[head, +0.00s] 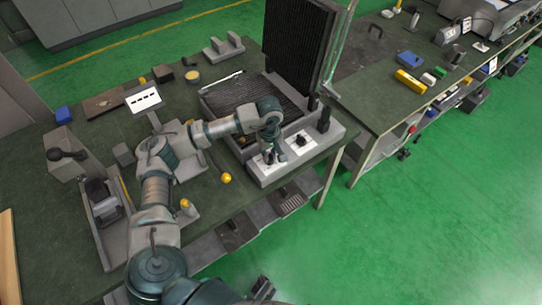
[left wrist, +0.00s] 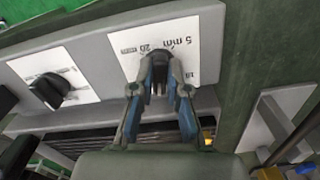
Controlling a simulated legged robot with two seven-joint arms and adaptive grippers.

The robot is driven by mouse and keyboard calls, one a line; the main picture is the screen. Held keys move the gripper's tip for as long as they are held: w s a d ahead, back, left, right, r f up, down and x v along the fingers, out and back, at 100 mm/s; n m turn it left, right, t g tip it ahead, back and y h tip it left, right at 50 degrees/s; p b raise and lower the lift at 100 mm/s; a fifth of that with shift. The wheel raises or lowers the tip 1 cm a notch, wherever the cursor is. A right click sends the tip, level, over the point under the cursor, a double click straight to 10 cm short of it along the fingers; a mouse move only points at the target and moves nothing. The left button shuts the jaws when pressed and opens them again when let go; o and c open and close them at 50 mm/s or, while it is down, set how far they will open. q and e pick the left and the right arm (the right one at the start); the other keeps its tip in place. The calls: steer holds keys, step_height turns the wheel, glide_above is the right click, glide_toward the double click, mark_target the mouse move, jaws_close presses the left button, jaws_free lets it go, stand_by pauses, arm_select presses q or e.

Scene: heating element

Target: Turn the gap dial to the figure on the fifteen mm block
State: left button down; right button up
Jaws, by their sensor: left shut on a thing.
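My left gripper (head: 268,157) is over the left white plate on the front panel of the ribbed heating device (head: 236,92). In the left wrist view, its two fingers (left wrist: 158,82) are shut on the dark knob of the gap dial (left wrist: 158,58), one on each side. The white dial plate (left wrist: 205,30) carries "5 mm" and "20 mm"; other print is partly hidden. The knob's pointing direction is unclear. I cannot pick out a readable fifteen mm block. A dark part (head: 262,289) at the head view's bottom edge may be my right gripper; its jaws are unclear.
A second black dial (head: 300,140) sits beside the gripped one; it also shows in the left wrist view (left wrist: 50,88). A yellow ball (head: 227,178) lies near the bench edge.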

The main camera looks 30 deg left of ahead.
arm_select(q)
steer(key=m+b, duration=0.1)
steer(key=m, duration=0.1)
steer(key=m+b, duration=0.1)
steer(key=m, duration=0.1)
steer(key=shift+w+a+r+m, duration=0.1)
steer(key=shift+w+m, duration=0.1)
steer(key=shift+m, duration=0.1)
steer(key=shift+r+m, duration=0.1)
steer(key=shift+m, duration=0.7)
arm_select(e)
step_height(320, 180, up, 8)
steer(key=shift+s+d, duration=0.15)
steer(key=shift+s, duration=0.3)
arm_select(q)
steer(key=c, duration=1.4)
jaws_free()
steer(key=shift+o, duration=1.2)
arm_select(e)
steer(key=shift+w, duration=0.1)
arm_select(q)
step_height(320, 180, up, 12)
steer(key=shift+f, duration=0.25)
steer(key=shift+a+f, duration=0.1)
arm_select(e)
steer(key=shift+f, duration=0.1)
